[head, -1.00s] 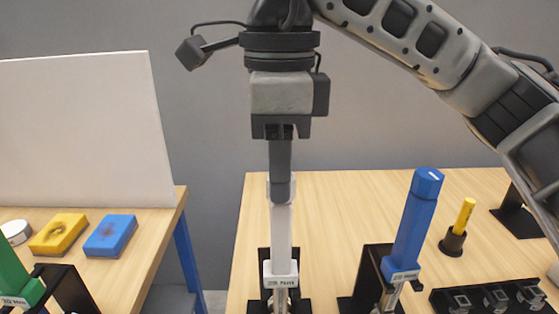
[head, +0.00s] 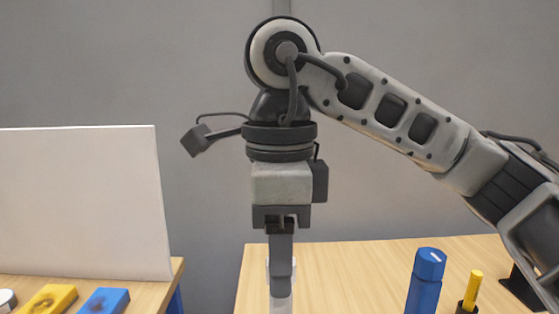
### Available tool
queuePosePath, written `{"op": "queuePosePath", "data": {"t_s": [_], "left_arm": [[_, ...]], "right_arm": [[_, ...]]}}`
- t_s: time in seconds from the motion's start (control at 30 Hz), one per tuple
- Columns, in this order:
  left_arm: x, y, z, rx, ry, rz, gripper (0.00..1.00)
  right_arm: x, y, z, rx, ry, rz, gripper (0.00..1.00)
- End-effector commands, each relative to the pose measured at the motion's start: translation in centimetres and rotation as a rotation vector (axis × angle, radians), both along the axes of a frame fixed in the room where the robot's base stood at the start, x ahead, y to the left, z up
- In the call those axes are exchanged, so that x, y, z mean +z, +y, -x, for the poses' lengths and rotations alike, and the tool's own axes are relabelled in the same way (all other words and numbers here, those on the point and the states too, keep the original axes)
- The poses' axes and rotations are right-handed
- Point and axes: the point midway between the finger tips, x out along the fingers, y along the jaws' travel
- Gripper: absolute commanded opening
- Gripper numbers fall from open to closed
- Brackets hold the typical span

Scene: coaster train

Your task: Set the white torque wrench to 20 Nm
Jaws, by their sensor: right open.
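The white torque wrench (head: 281,304) stands upright at the bottom middle of the head view. Only part of its upper end shows; its label and holder are below the picture's edge. My right gripper (head: 281,284) points straight down over its top, with the fingers open at the wrench's upper end. White edges show on both sides of the fingers. I cannot tell whether the fingers touch it, and its scale cannot be read. My left gripper is not in view.
A blue wrench (head: 425,284) stands to the right, with a yellow tool (head: 473,288) in a dark cup beside it. The wooden table (head: 345,277) is bare behind them. At left are a white board (head: 80,205), a yellow block (head: 50,300) and a blue block (head: 106,302).

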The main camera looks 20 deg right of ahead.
Motion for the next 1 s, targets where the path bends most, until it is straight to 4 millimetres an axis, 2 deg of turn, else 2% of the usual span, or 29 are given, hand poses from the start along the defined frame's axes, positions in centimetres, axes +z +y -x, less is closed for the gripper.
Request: {"op": "queuePosePath", "data": {"t_s": [0.17, 0.63, 0.8, 1.0], "left_arm": [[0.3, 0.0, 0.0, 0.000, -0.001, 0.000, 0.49], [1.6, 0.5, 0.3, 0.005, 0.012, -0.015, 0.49], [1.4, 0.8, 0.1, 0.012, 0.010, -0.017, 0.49], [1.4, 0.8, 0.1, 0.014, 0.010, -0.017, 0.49]], "right_arm": [[1.9, 0.0, 0.0, -0.002, -0.004, 0.000, 0.51], [13.1, 0.0, 0.0, -0.002, -0.004, -0.001, 0.51], [15.0, 0.0, 0.0, -0.001, -0.004, 0.002, 0.51], [15.9, 0.0, 0.0, 0.000, -0.001, -0.001, 0.51]]}}
